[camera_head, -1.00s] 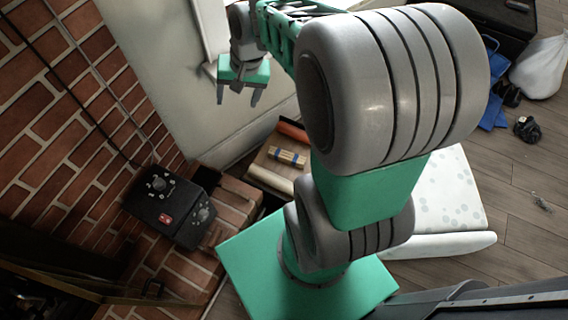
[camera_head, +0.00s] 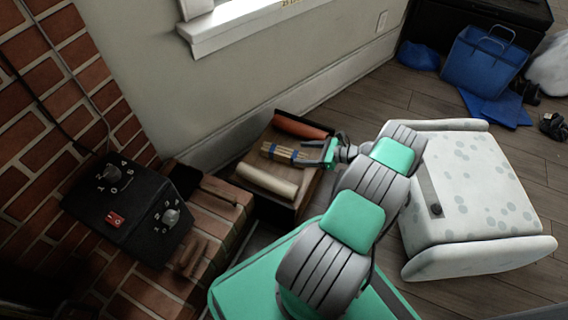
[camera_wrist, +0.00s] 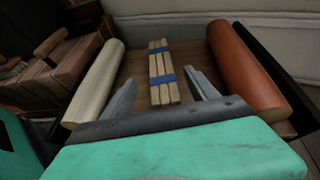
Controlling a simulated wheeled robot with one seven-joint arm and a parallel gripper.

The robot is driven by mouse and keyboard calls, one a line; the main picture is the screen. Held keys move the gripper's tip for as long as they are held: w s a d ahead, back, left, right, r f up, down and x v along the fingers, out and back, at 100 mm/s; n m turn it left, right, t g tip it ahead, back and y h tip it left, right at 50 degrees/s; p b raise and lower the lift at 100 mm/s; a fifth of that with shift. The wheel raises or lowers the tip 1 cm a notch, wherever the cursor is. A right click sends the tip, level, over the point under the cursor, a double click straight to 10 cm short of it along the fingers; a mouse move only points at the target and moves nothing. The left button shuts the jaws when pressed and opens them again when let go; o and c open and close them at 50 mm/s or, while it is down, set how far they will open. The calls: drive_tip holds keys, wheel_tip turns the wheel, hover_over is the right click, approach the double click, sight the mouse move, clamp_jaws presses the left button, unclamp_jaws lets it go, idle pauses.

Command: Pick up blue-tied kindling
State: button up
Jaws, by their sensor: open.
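The blue-tied kindling (camera_head: 283,153) is a small bundle of pale sticks with blue bands. It lies on the wooden bottom of a dark box (camera_head: 252,202), between two rolls. It also shows in the wrist view (camera_wrist: 161,72), lying straight ahead. My gripper (camera_head: 308,154) is at the right side of the box, beside the right end of the bundle. In the wrist view my gripper (camera_wrist: 162,92) is open, one finger on each side of the bundle's near end. Whether the fingers touch the sticks cannot be told.
An orange-brown roll (camera_head: 300,126) lies at the box's back and a cream roll (camera_head: 267,180) at its front. A brick ledge (camera_head: 215,215) with a black control box (camera_head: 125,205) stands left. A spotted white seat (camera_head: 470,190) stands right of my arm.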

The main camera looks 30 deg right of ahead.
sight(287, 154)
drive_tip(key=b+x, duration=0.1)
drive_tip(key=x, duration=0.2)
drive_tip(key=f+b+x, duration=0.1)
drive_tip(key=b+x, duration=0.1)
drive_tip(key=x, duration=0.2)
drive_tip(key=shift+d, duration=0.15)
drive_tip(key=shift+w, duration=0.25)
clamp_jaws()
